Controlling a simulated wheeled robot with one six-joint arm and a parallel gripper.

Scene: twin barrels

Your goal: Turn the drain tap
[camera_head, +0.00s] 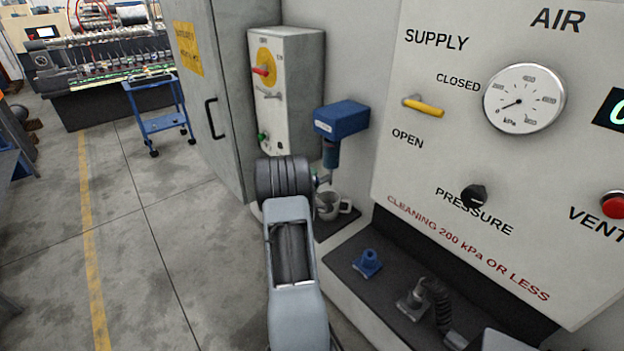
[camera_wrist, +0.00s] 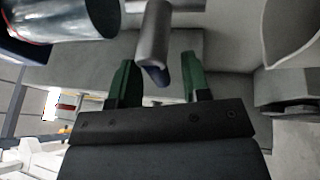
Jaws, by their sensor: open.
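The drain tap (camera_wrist: 153,40) shows in the wrist view as a grey lever whose lower end hangs between my fingertips. My gripper (camera_wrist: 158,74) has two green fingers, spread apart with a gap on each side of the lever; I see no clear contact. The shiny filter bowl (camera_wrist: 60,18) is at the upper left of the wrist view. In the head view, the blue-topped filter unit (camera_head: 341,119) is on the wall, with its bowl (camera_head: 331,152) below. My wrist hides most of the gripper and tap there.
A light mug (camera_head: 326,207) stands on a dark shelf under the filter. A control box (camera_head: 290,95) is on the left, next to a grey cabinet (camera_head: 212,140). The air panel (camera_head: 450,150) is on the right, with a yellow supply lever (camera_head: 428,108).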

